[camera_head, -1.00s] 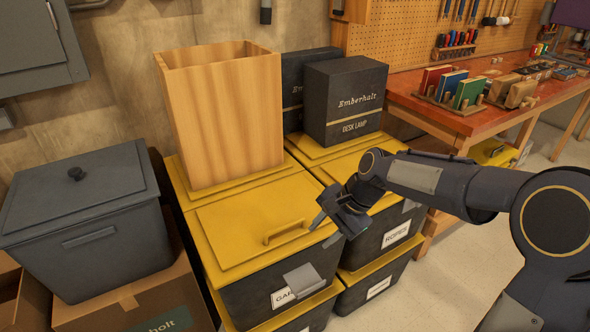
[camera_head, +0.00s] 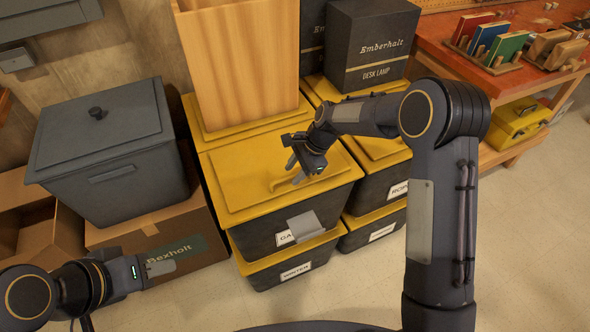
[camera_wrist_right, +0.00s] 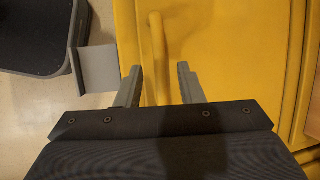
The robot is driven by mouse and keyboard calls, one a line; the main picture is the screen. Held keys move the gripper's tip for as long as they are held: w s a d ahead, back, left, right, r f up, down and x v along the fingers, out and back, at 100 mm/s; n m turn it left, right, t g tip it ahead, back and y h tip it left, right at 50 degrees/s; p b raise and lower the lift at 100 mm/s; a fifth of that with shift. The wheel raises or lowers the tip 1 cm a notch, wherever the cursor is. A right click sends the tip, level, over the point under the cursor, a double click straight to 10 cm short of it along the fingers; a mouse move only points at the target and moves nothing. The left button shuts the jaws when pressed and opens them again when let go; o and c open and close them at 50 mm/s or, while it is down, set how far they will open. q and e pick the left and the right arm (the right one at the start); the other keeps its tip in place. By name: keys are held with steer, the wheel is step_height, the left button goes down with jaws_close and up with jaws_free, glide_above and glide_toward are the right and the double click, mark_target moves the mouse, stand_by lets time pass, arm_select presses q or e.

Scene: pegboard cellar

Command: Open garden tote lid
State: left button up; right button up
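The garden tote (camera_head: 262,236) is a dark bin, its label partly hidden, with a yellow lid (camera_head: 235,176) lying shut on it. A yellow bar handle (camera_head: 280,186) is near the lid's front edge; it shows in the right wrist view (camera_wrist_right: 158,38). A grey flap (camera_head: 306,226) sticks out from the tote's front. My right gripper (camera_head: 298,174) is over the lid at the handle. In the right wrist view my right gripper (camera_wrist_right: 160,82) is open, with the handle just ahead between its finger lines. My left gripper (camera_head: 155,267) is low at the left, by a cardboard box.
A tall wooden box (camera_head: 243,75) stands on the lid behind. Desk lamp boxes (camera_head: 372,50) stand on totes at the back. A grey lidded bin (camera_head: 110,150) sits on the cardboard box (camera_head: 205,243) at left. A red workbench (camera_head: 450,65) is at right. Floor in front is clear.

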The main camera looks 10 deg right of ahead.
steer(key=shift+f, duration=0.1)
jaws_close()
stand_by(0.4)
steer(key=w+a+r+p, duration=0.1)
steer(key=w+r+p, duration=0.2)
steer(key=r+p, duration=0.2)
steer(key=w+a+r+p, duration=0.1)
steer(key=w+r+p, duration=0.3)
steer(key=r, duration=0.5)
steer(key=shift+w+a+p, duration=0.25)
steer(key=shift+a+p, duration=0.05)
steer(key=shift+p, duration=0.85)
steer(key=shift+f, duration=0.1)
